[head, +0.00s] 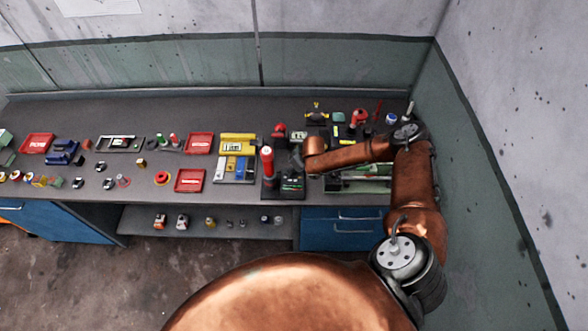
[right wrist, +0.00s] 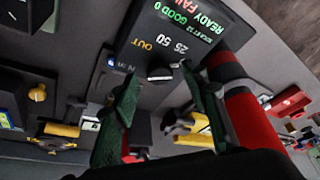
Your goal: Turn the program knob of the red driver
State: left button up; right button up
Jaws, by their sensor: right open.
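The red driver (head: 267,160) stands upright at the front of the bench in the head view. Its red and black body (right wrist: 243,105) also shows at the right of the right wrist view. Beside it is a dark control box (head: 291,184) with a lit display (right wrist: 185,25) reading READY, FAIL, GOOD 0 and OUT 25 50. A small dark knob (right wrist: 160,74) with a pale edge sits below the display text. My right gripper (right wrist: 160,77) is open, with its green fingers on either side of the knob. Contact cannot be told. My left gripper is out of view.
Red bins (head: 190,181) and small parts cover the bench further left. The right wall stands close beyond my right arm.

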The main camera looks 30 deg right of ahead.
jog(key=shift+f, duration=0.1)
jog(key=shift+c, duration=0.6)
grip_shut()
jog(key=shift+n, duration=0.3)
jog(key=shift+w+d+n+y, duration=0.1)
jog(key=shift+n+y, duration=0.3)
jog(key=shift+n, duration=0.4)
jog(key=shift+d+f+n+y+b, duration=0.15)
jog(key=shift+n+y+b, duration=0.35)
jog(key=shift+n, duration=0.5)
jog(key=n+g+b, duration=0.1)
jog(key=n+b, duration=0.1)
jog(key=b, duration=0.1)
jog(key=shift+n+y, duration=0.3)
jog(key=shift+w+n+g+b, duration=0.1)
jog(key=shift+n+g+b, duration=0.2)
jog(key=shift+n+b, duration=0.4)
